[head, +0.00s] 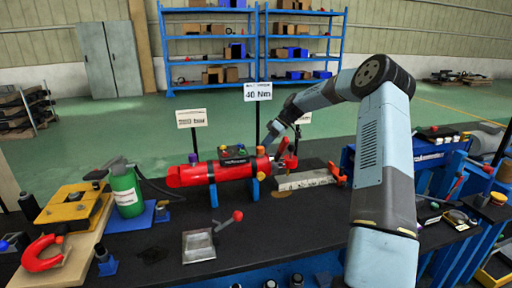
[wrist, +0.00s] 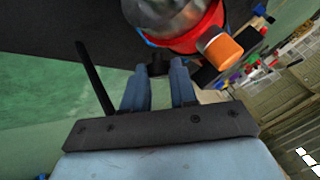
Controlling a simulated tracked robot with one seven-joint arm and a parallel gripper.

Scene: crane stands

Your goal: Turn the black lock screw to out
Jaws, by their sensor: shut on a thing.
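The black lock screw (wrist: 157,67) shows in the wrist view as a small dark piece at the fingertips, beside the red cylinder (wrist: 185,42). My gripper (wrist: 158,72) has its two blue fingers on either side of it and is shut on it. In the head view the red cylinder (head: 222,171) lies across a blue stand on the black bench. There my gripper (head: 267,146) reaches down at its right end. The screw is too small and hidden to make out in the head view, and its turn position cannot be told.
An orange knob (wrist: 221,49) sticks out close to the right finger. A red-tipped lever (head: 284,150) stands beside my gripper.

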